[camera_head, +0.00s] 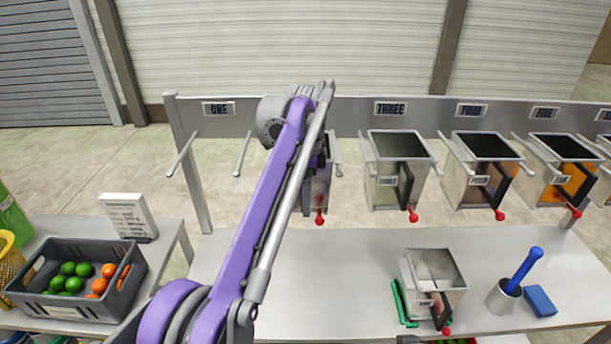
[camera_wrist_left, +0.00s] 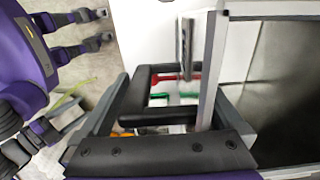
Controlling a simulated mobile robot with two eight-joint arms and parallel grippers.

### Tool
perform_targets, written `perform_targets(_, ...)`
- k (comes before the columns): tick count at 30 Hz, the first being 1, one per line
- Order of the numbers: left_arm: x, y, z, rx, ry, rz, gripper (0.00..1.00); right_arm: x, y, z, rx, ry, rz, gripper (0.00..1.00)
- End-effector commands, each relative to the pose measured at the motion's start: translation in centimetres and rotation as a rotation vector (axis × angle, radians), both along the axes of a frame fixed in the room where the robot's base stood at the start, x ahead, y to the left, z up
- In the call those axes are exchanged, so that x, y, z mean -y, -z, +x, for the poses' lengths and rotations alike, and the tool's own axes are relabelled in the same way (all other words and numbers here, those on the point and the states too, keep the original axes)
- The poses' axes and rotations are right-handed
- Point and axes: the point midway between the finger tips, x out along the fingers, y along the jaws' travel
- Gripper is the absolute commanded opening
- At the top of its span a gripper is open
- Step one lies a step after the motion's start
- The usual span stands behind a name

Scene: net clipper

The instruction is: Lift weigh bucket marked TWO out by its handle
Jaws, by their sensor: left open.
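The weigh bucket TWO (camera_head: 318,188) hangs from the rack between ONE and THREE. My left arm covers most of it and its plaque in the head view. In the left wrist view its metal rim and wall (camera_wrist_left: 213,70) and dark inside fill the right side. Its black handle (camera_wrist_left: 137,98) stands out from the wall. My left gripper (camera_wrist_left: 166,108) is open, with its fingers on either side of the handle; I cannot tell whether either finger touches it. The arm hides this gripper in the head view. My right gripper does not show.
The bucket THREE (camera_head: 396,160) hangs close on the right, with more buckets beyond. The place under ONE (camera_head: 219,108) holds only bare support arms. A loose bucket (camera_head: 425,270) stands on the white table (camera_head: 340,270). A fruit crate (camera_head: 120,300) is at the left.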

Motion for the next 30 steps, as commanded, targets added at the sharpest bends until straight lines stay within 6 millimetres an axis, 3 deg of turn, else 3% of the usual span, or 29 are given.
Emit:
perform_targets(3, -0.02, -0.23, 0.07, 0.002, -0.001, 0.000, 0.96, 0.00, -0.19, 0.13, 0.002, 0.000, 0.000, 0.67)
perform_targets(19, 0.01, -0.22, 0.03, 0.002, 0.000, 0.000, 0.01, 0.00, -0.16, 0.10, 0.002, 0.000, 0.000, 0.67)
perform_targets(30, 0.00, -0.32, 0.00, 0.002, -0.001, 0.000, 0.00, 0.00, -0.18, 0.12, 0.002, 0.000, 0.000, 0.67)
